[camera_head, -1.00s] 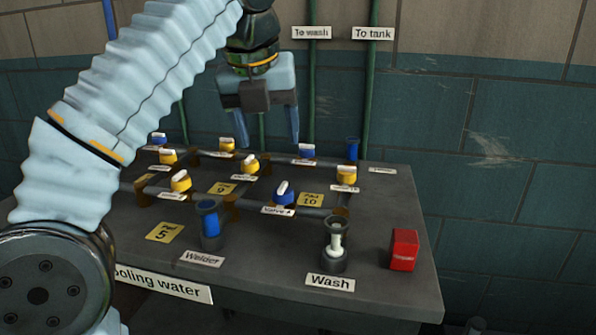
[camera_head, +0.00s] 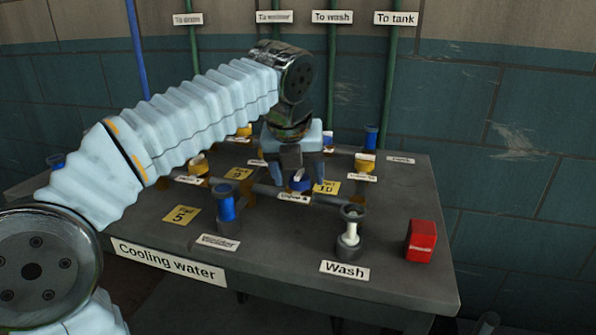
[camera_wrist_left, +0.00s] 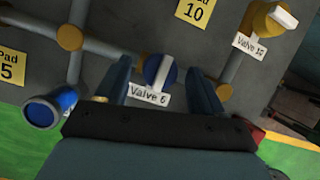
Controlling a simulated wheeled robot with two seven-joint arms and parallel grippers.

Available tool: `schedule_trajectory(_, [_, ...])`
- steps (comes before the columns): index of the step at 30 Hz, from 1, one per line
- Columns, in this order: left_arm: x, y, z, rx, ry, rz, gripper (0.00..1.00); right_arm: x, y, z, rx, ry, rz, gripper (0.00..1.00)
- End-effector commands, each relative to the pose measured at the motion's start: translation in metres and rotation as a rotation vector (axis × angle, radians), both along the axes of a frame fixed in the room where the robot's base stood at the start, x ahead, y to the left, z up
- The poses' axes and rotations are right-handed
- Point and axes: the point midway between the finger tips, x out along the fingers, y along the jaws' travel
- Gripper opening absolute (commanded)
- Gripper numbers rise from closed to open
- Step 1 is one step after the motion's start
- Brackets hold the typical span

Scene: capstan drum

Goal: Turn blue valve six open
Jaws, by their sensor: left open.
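The blue valve six (camera_head: 300,184) sits on a grey pipe on the table, a round blue knob with a white bar handle. In the left wrist view the blue knob (camera_wrist_left: 152,68) stands above a label reading "Valve 6", its white bar lying across the pipe. My left gripper (camera_head: 298,174) is open and points down over the valve. In the left wrist view its two fingers (camera_wrist_left: 160,72) are on either side of the knob, with gaps visible. Whether they reach handle height is unclear. My right gripper is not in view.
Yellow valves (camera_head: 365,163) stand on nearby pipes. A blue cup-like fitting (camera_head: 226,204) is in front left, the Wash fitting (camera_head: 349,236) in front right. A red box (camera_head: 421,240) stands at the right.

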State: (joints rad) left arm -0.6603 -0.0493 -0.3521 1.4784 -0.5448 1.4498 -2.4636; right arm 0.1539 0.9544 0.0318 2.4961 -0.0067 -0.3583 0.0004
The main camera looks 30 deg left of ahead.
Motion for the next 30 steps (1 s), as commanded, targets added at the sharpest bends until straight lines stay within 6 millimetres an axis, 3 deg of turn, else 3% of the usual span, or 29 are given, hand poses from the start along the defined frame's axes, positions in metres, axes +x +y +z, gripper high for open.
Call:
schedule_trajectory(6, [0.0001, 0.0001, -0.0001, 0.000, 0.000, 0.000, 0.65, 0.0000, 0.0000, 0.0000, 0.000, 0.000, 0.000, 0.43])
schedule_trajectory(16, [-0.0001, 0.0000, 0.0002, 0.000, 0.000, 0.000, 0.15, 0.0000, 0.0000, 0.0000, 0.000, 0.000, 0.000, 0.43])
schedule_trajectory(30, [0.0005, -0.0012, 0.0001, 0.000, 0.000, 0.112, 0.13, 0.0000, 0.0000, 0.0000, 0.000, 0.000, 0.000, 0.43])
